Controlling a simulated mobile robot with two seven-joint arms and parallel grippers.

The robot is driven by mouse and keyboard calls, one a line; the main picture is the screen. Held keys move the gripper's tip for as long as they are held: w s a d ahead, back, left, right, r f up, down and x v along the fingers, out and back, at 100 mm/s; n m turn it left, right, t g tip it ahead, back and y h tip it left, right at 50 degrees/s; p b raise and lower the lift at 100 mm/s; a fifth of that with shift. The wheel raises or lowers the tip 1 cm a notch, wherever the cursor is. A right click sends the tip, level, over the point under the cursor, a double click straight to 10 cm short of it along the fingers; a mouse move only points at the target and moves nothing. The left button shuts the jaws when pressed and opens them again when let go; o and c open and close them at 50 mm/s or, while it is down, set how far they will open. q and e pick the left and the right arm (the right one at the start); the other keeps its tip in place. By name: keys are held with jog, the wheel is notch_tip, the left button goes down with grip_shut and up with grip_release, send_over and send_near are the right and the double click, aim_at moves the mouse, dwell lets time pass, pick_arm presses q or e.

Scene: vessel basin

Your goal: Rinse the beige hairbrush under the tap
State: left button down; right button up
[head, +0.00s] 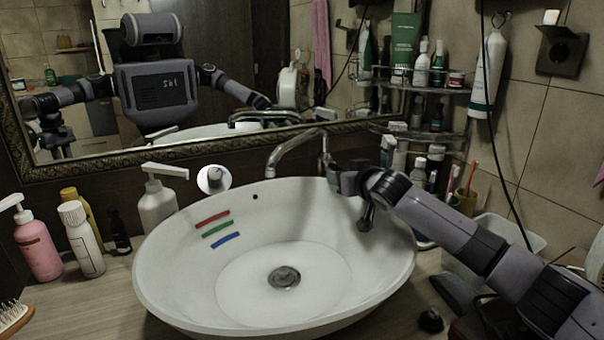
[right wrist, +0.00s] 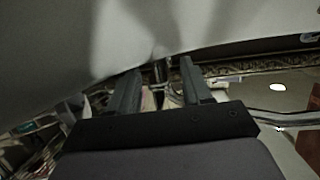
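The beige hairbrush (head: 14,317) lies on the counter at the lower left of the head view, partly cut off by the frame edge. The chrome tap (head: 297,142) stands behind the white basin (head: 150,262), its spout reaching left over the rim. No water shows from it. My right gripper (head: 348,180) is at the basin's back right rim, close to the tap's base. In the right wrist view its fingers (right wrist: 158,85) are apart, with a thin metal part showing between them; I cannot tell if they touch it. My left gripper is outside the direct view.
Red, green and blue stripes (head: 220,230) mark the basin wall; the drain (head: 284,277) is clear. A pink pump bottle (head: 37,240), a white bottle (head: 82,239) and others stand left. A shelf (head: 430,90) of toiletries is at right. The mirror (head: 150,150) shows my reflection.

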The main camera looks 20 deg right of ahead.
jog(key=shift+r, duration=0.1)
pick_arm(q)
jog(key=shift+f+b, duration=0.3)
jog(key=shift+b, duration=0.05)
pick_arm(e)
jog(key=v, duration=0.7)
jog(key=shift+s, duration=0.3)
jog(key=shift+r, duration=0.1)
